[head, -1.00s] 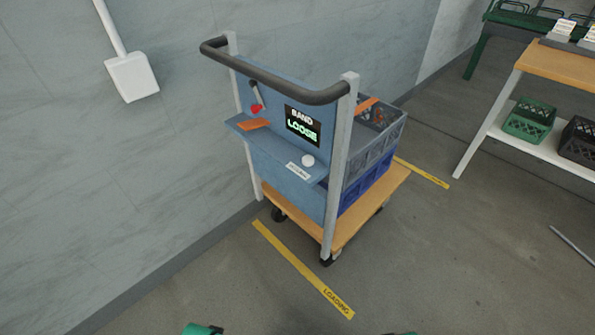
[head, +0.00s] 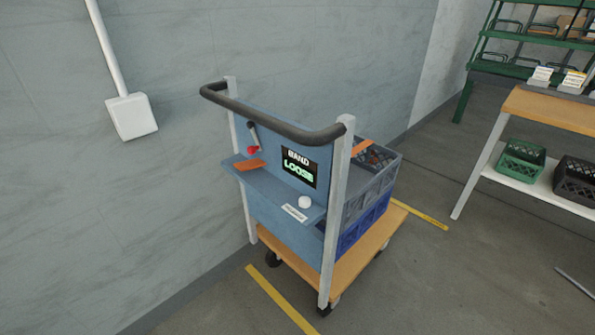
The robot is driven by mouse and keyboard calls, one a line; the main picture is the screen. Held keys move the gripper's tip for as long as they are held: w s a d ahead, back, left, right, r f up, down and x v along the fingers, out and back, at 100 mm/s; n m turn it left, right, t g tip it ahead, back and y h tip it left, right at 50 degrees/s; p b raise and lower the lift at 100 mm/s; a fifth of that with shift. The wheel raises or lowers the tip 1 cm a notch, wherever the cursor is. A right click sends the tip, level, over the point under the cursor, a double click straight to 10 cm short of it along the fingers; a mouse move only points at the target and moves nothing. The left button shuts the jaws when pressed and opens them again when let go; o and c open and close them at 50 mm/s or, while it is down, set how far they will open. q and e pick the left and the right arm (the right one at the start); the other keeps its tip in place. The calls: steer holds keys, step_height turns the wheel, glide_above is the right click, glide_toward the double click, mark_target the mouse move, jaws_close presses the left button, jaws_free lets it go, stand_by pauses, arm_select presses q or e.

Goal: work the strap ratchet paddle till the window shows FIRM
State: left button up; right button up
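A cart (head: 285,210) with a blue end panel stands by the wall, ahead of me. On its panel is a small ratchet paddle with a red knob (head: 253,150) on a grey lever. A dark window (head: 299,167) to its right reads BAND, with LOOSE in green below. An orange strap piece (head: 250,165) lies on the blue shelf under the paddle. Neither of my grippers shows in the head view now.
Grey and blue crates (head: 365,205) sit on the cart's wooden deck (head: 350,265). A grey push handle (head: 270,122) crosses the top. A yellow floor line (head: 280,300) lies in front. A bench (head: 550,110) and green shelf (head: 490,65) stand right. Floor between is clear.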

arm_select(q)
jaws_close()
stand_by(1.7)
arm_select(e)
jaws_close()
